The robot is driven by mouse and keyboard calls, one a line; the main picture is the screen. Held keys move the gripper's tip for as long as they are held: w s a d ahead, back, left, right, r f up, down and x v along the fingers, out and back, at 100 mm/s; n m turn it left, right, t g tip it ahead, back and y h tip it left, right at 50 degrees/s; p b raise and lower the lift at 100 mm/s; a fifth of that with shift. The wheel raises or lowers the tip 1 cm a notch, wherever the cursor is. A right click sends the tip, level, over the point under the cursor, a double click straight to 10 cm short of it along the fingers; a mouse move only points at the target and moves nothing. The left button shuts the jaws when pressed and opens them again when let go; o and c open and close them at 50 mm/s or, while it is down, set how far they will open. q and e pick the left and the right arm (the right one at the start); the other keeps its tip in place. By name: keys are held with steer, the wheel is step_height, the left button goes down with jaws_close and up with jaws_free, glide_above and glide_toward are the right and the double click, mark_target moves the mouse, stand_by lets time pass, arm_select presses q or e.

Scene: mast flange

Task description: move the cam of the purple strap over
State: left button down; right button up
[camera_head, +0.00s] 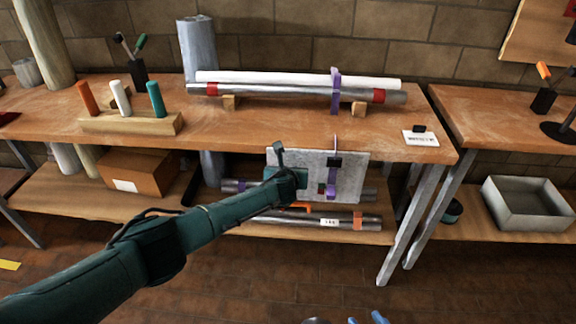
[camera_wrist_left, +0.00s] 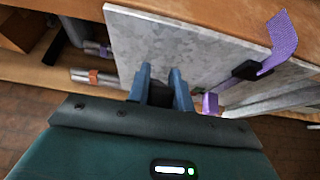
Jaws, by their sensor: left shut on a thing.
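The purple strap (camera_head: 332,179) runs down the front of a grey plate (camera_head: 352,180) at the table's front edge. It has a black cam buckle (camera_head: 334,162) and a second dark piece lower down. The left wrist view also shows the strap (camera_wrist_left: 282,36) and buckle (camera_wrist_left: 250,69). My left gripper (camera_wrist_left: 160,78) is in front of the plate, left of the strap, apart from the buckle. Its blue fingers are around a small dark thing (camera_wrist_left: 160,93), not clearly identifiable. My right gripper (camera_head: 367,319) shows only two blue fingertips, apart, at the bottom edge.
Another purple strap (camera_head: 336,90) goes round the pipes (camera_head: 290,92) on the table (camera_head: 225,132). A rack (camera_head: 135,123) with three handles stands left. More pipes (camera_head: 345,220) and a cardboard box (camera_head: 140,172) are on the lower shelf. The floor in front is clear.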

arm_select(q)
steer(key=shift+w+r+g+p, duration=0.1)
steer(key=shift+w+g+p, duration=0.2)
steer(key=shift+g+p, duration=0.15)
arm_select(e)
steer(key=shift+d+r, duration=0.2)
steer(key=shift+s, duration=0.1)
arm_select(q)
steer(key=c, duration=1.2)
jaws_free()
steer(key=shift+w, duration=0.1)
steer(key=shift+c, duration=0.2)
arm_select(e)
steer(key=shift+f, duration=0.1)
arm_select(q)
steer(key=shift+r, duration=0.1)
steer(key=shift+s+r+p, duration=0.45)
steer(key=shift+s+p, duration=0.05)
steer(key=shift+p, duration=0.35)
steer(key=p+v, duration=0.4)
steer(key=v, duration=0.7)
steer(key=shift+s+r+p, duration=0.2)
steer(key=shift+s+p, duration=0.15)
arm_select(e)
steer(key=shift+s+d+r+m+g+h, duration=0.2)
steer(key=shift+d+r+g+h, duration=0.15)
steer(key=shift+d, duration=0.2)
steer(key=shift+s+d+r+m+g+h, duration=0.25)
steer(key=shift+d+r+h, duration=0.15)
steer(key=shift+d+h, duration=0.1)
